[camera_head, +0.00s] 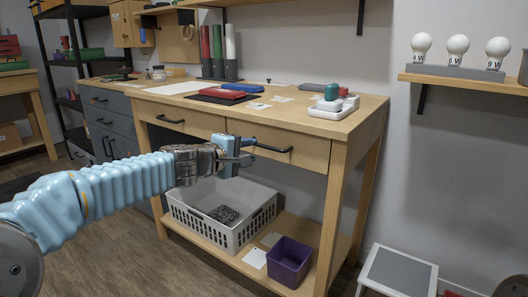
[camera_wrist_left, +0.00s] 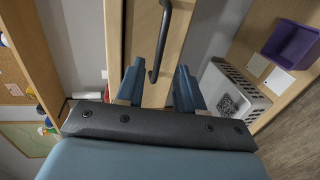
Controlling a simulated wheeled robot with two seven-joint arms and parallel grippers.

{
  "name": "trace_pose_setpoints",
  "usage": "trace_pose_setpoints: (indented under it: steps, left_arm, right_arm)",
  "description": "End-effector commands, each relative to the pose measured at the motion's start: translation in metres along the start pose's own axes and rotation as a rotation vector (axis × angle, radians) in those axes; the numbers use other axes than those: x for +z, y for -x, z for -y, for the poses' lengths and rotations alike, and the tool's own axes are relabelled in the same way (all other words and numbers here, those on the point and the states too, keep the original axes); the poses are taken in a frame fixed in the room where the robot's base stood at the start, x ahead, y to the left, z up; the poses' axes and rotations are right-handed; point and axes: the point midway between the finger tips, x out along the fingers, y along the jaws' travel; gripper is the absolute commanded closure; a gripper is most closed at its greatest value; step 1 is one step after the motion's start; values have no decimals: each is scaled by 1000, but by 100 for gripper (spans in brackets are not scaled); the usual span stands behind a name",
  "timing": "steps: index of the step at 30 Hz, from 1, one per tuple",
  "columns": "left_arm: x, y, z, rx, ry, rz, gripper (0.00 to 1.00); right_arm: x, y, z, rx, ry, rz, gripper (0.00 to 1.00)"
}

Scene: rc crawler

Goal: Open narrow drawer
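A wooden workbench has two drawers under its top. The right drawer (camera_head: 307,157) is shut and has a black bar handle (camera_head: 275,149). The left drawer (camera_head: 195,125) is also shut, with its own black handle (camera_head: 170,119). I cannot tell which one is called narrow. My left gripper (camera_head: 243,151) is at the left end of the right drawer's handle. In the left wrist view its blue fingers (camera_wrist_left: 159,84) are apart. The handle (camera_wrist_left: 161,42) runs ahead of them, with one end in line with the gap. I see no grip on it. My right gripper is out of view.
A grey basket (camera_head: 243,226) and a purple bin (camera_head: 289,261) stand on the bench's lower shelf. Grey drawers (camera_head: 108,118) stand to the left. A grey-topped stool (camera_head: 397,272) is at the lower right. Tools lie on the benchtop.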

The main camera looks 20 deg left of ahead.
Motion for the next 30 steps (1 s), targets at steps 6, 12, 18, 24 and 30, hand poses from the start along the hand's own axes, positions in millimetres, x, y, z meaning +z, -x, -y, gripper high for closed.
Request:
trace_pose_setpoints:
  steps: [6, 12, 18, 24, 30]
  left_arm:
    - [0, -48, 1, -3, -1, 0, 63]
    - [0, -69, 0, -1, -1, -1, 63]
    - [0, -73, 1, -1, -1, -1, 63]
    - [0, -73, 1, -1, -1, -1, 72]
    - [0, -73, 1, -1, -1, -1, 100]
  right_arm:
    - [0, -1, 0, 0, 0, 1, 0]
    - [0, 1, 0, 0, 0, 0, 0]
    - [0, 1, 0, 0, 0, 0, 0]
    - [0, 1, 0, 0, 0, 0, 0]
    - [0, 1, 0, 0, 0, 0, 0]
